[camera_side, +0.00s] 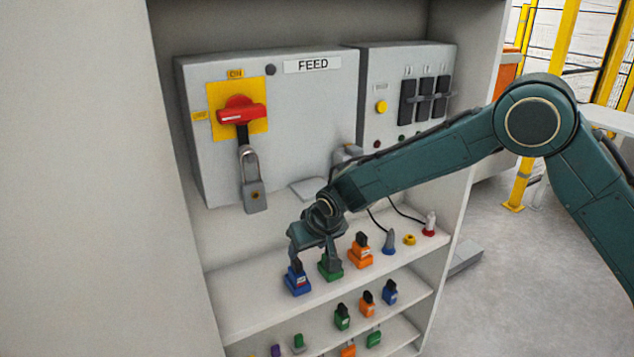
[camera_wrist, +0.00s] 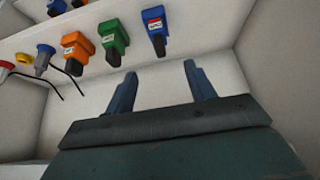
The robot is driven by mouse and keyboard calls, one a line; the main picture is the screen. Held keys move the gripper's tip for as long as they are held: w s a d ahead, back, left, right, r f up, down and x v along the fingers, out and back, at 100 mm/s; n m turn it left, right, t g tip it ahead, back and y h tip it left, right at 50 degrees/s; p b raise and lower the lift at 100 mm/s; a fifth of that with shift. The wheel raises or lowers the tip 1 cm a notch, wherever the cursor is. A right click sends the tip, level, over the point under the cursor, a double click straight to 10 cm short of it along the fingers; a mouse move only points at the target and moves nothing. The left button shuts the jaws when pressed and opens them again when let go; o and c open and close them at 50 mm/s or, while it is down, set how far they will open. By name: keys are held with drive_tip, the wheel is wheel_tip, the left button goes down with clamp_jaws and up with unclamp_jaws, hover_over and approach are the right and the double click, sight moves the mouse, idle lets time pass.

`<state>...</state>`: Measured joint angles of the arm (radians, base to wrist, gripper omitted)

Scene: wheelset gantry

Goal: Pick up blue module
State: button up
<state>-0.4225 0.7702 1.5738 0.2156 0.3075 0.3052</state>
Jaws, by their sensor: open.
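A blue module (camera_side: 297,282) with a red and white label and a dark top stands at the left end of the row on the upper shelf. In the wrist view the blue module (camera_wrist: 154,22) lies beyond the fingertips, roughly in line with the gap between them. My gripper (camera_side: 315,262) is open and empty, close above the row near the blue and green modules. Both fingers show in the wrist view (camera_wrist: 160,70), apart from the blue module there. In the side view the left finger overlaps the module's top, so I cannot tell whether they touch.
A green module (camera_side: 330,267) stands just right of the blue one, then an orange module (camera_side: 359,254) and several connectors. A lower shelf holds another blue module (camera_side: 390,292) beside green and orange ones. The FEED box (camera_side: 310,120) with a padlock (camera_side: 254,195) is behind. Left shelf area is clear.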

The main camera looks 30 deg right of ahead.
sight(299, 262)
drive_tip(key=shift+f, duration=0.1)
drive_tip(key=shift+x, duration=4.15)
drive_tip(key=shift+w, duration=0.1)
drive_tip(key=shift+x, duration=2.55)
drive_tip(key=c, duration=1.1)
